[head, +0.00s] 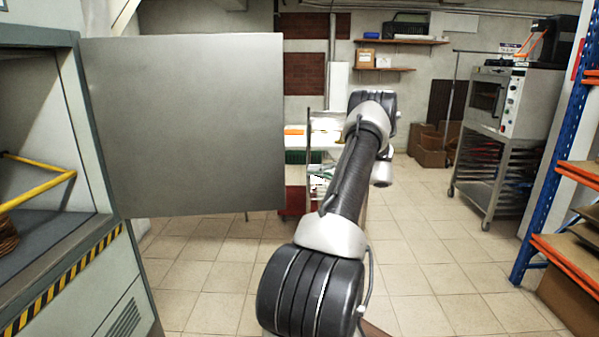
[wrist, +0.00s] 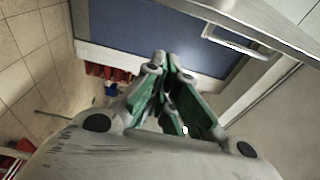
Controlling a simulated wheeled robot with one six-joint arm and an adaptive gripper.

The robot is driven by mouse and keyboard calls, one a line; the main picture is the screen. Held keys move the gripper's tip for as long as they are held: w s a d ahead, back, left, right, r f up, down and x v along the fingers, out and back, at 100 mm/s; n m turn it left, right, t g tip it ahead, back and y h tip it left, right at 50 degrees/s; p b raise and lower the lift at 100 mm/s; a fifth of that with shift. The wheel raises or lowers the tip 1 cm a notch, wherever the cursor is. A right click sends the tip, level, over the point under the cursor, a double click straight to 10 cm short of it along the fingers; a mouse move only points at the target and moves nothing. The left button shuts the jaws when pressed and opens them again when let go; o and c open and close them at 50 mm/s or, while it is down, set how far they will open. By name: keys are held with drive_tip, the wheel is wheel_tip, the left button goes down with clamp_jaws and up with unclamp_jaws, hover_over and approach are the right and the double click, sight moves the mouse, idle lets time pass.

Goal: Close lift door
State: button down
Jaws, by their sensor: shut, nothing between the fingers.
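The lift door (head: 190,125) is a flat grey metal panel on the left in the head view. It stands wide open, swung out from the front edge of the lift cabinet (head: 92,135). My gripper shows in the wrist view (wrist: 163,64), with its green-padded fingers together and nothing between them. In the head view my arm reaches forward to the right of the door, and the gripper's fingers cannot be made out. The wrist view shows a blue panel (wrist: 150,35) with a silver handle (wrist: 236,42) beyond the fingers; I cannot tell whether it belongs to the lift.
Inside the lift is a yellow bar (head: 38,180), with a yellow-black striped edge (head: 65,285) below the opening. A blue-orange rack (head: 548,170) stands at the right, an oven on a wheeled stand (head: 488,135) behind it. Tiled floor (head: 440,260) is clear between.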

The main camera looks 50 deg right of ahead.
drive_tip(key=w+a, duration=0.5)
drive_tip(key=a, duration=0.2)
drive_tip(key=shift+w+a, duration=0.15)
drive_tip(key=shift+a, duration=0.25)
drive_tip(key=shift+f, duration=0.1)
